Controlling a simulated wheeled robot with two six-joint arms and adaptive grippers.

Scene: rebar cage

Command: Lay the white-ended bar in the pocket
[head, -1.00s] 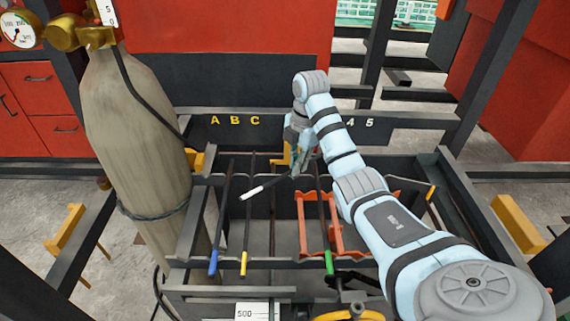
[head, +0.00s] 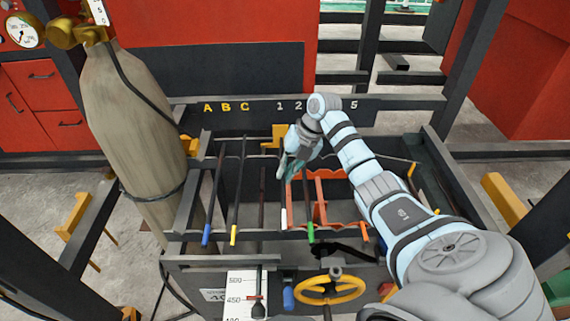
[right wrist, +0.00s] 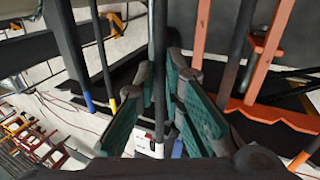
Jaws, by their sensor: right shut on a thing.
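The white-ended bar (head: 283,218) is held by my right gripper (head: 287,168). In the head view its white end points toward the front rail, between a plain dark bar (head: 262,195) and the green-ended bar (head: 309,232). In the right wrist view the held bar (right wrist: 159,60) runs between the teal finger pads, and my right gripper (right wrist: 165,105) is shut on it. I cannot tell whether the bar touches the rail. Which slot is the pocket is unclear, and the gripper hides the bar's far part. My left gripper is out of view.
A blue-ended bar (head: 207,233) and a yellow-ended bar (head: 234,234) lie to the left across the dark frame. An orange notched rack (head: 335,222) is just right of the held bar. A tall gas cylinder (head: 140,140) stands at left; a yellow handwheel (head: 325,289) is in front.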

